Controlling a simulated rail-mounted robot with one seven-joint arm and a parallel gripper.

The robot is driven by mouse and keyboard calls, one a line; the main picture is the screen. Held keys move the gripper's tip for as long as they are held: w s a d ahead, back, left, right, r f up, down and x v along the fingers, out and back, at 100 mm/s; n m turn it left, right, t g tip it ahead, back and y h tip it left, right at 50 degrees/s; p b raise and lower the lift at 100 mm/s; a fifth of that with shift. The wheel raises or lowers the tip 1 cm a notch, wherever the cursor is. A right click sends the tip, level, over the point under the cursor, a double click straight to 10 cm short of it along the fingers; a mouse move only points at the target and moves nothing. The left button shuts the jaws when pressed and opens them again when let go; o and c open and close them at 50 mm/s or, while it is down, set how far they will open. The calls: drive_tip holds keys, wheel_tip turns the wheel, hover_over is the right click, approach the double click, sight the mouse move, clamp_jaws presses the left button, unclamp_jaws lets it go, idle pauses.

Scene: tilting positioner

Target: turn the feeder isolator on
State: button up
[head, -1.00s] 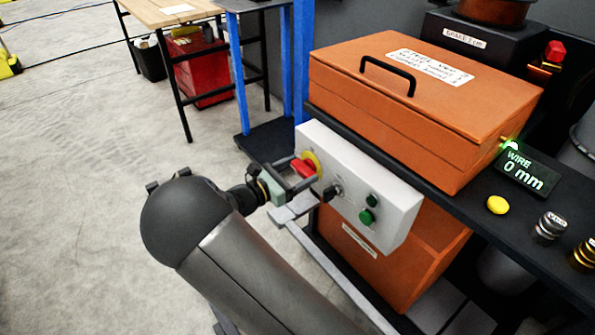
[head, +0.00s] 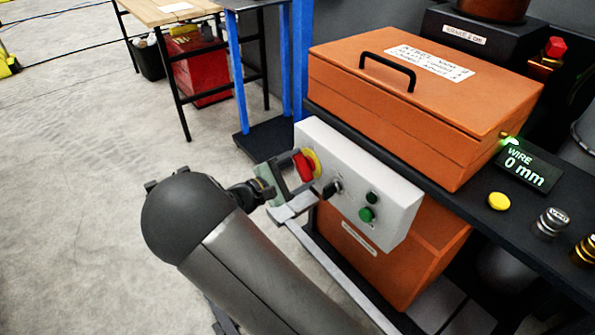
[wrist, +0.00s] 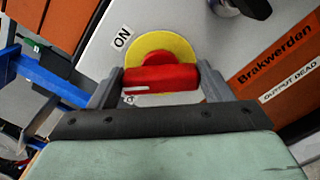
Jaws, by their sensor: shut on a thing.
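The feeder isolator is a red handle (wrist: 160,78) on a round yellow plate (wrist: 150,48). In the head view the red handle (head: 304,167) sits at the left end of the light grey control box (head: 395,205). My gripper (head: 297,171) reaches it from the left. In the wrist view my gripper's fingers (wrist: 162,80) stand one at each end of the handle and are shut on it. An ON label (wrist: 122,38) is on the panel, up and left of the plate. A white mark shows near the handle's left end. A label below it is mostly hidden.
A black selector knob (head: 332,188) and green buttons (head: 366,214) are close to the right of the handle. An orange lidded box (head: 430,100) stands above the control box. The display (head: 526,166) reads WIRE 0 mm. Open floor lies left.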

drive_tip(key=m+b, duration=0.1)
drive_tip(key=m, duration=0.1)
drive_tip(key=m+b, duration=0.2)
drive_tip(key=m, duration=0.1)
drive_tip(key=shift+f+m, duration=0.3)
drive_tip(key=shift+m+b, duration=1)
drive_tip(key=shift+m, duration=0.6)
drive_tip(key=o, duration=1)
drive_tip(key=shift+r, duration=0.1)
drive_tip(key=shift+s, duration=0.1)
drive_tip(key=p+v, duration=0.3)
drive_tip(key=v, duration=1.4)
drive_tip(key=shift+s+a+p, duration=0.1)
drive_tip(key=shift+a+p, duration=0.05)
drive_tip(key=shift+p, duration=0.15)
